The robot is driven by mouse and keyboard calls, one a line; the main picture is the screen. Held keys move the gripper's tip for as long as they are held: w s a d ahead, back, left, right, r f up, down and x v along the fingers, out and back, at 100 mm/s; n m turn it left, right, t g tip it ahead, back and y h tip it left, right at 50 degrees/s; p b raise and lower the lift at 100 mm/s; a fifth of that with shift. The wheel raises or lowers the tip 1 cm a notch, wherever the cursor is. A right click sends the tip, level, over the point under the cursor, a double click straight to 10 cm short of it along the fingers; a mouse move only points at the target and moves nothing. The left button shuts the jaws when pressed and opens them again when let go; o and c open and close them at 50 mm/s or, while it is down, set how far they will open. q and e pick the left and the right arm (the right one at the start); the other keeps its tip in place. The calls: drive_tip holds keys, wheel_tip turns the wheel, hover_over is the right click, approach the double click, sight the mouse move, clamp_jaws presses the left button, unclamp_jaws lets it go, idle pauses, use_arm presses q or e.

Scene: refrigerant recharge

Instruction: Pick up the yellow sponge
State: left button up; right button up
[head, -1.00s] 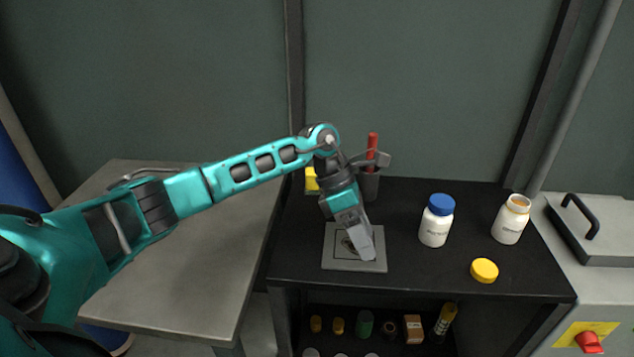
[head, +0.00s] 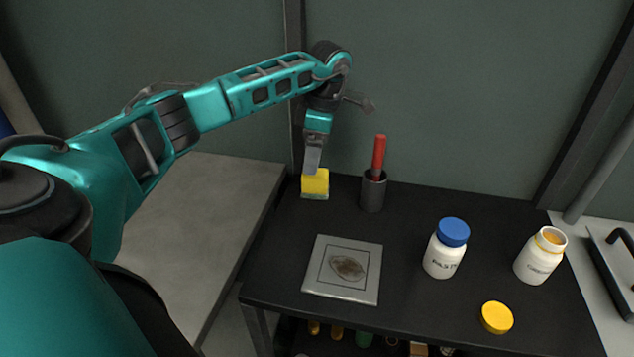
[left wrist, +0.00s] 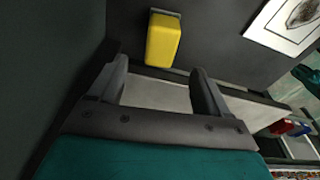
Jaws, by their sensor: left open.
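The yellow sponge (head: 315,184) stands at the back left corner of the black table, with a greenish-grey layer along its lower edge. It also shows in the left wrist view (left wrist: 163,42), ahead of the fingers and slightly left of the middle between them. My left gripper (head: 312,168) is open, pointing down just above and behind the sponge's top in the head view. In the left wrist view the two fingers (left wrist: 160,82) are spread apart with nothing between them. I cannot tell whether a finger touches the sponge. My right gripper is not in view.
A dark cup (head: 372,192) with a red-handled tool stands right of the sponge. A grey plate (head: 370,284) with a brown stain lies in front. A blue-capped bottle (head: 444,257), an open white bottle (head: 540,258) and a yellow lid (head: 497,317) stand further right. A grey table (head: 200,215) adjoins on the left.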

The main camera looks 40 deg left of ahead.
sight(314, 178)
use_arm(q)
wheel_tip(314, 178, down, 8)
drive_tip(key=shift+r, duration=0.1)
drive_tip(key=c, duration=1.2)
drive_tip(key=shift+o, duration=0.2)
drive_tip(key=shift+r, duration=0.15)
wheel_tip(314, 178, up, 20)
drive_tip(key=p, duration=0.1)
